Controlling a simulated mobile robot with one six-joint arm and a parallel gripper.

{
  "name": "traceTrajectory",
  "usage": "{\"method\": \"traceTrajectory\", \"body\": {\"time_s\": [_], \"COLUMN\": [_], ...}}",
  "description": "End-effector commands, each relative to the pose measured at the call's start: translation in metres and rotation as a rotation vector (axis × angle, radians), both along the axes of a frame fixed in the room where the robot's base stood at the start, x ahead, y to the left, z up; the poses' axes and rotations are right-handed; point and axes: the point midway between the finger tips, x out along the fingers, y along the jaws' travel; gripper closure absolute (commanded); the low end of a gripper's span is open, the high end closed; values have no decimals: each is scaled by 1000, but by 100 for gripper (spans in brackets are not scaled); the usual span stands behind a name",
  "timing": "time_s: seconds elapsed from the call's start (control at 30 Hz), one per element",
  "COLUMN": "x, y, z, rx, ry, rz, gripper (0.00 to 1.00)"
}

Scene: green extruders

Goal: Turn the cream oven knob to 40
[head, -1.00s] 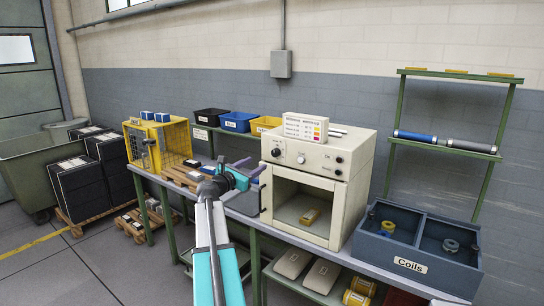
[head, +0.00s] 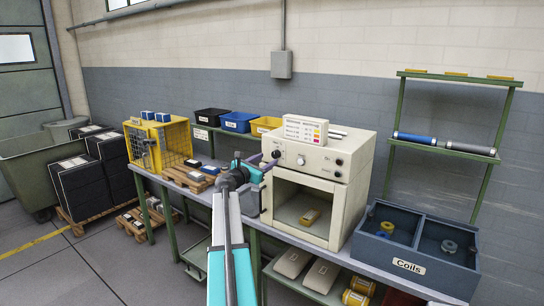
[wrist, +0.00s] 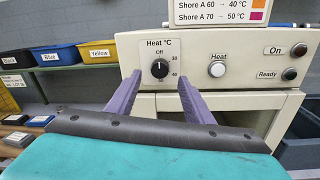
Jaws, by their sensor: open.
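The cream oven (head: 345,170) stands on the bench with its chamber open. Its black heat knob (wrist: 160,68) is on the upper front panel under "Heat °C". The knob's white pointer stands about upright, toward "Off"; 30 and 40 are marked at its right. My gripper (wrist: 158,80) is open, with its purple fingers on the left and right of the knob, their tips low beside it. I cannot tell whether they touch it. In the head view my gripper (head: 265,160) is at the oven's upper left front.
A round white Heat button (wrist: 217,70) is right of the right finger. A card with Shore settings (head: 305,128) stands on the oven. A yellow block (head: 310,216) lies in the chamber. The Coils crate (head: 410,265) is at right, coloured bins (head: 237,121) at left.

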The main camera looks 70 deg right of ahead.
Motion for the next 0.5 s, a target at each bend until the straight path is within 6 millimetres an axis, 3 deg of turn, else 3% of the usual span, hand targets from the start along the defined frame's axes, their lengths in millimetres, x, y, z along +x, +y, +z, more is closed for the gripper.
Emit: {"method": "traceTrajectory", "body": {"time_s": [0.3,0.5], "x": [-7,-10], "y": [-38,-52], "z": [1,1], "rx": [0,0], "ry": [1,0], "rz": [-1,-1], "gripper": [53,53]}}
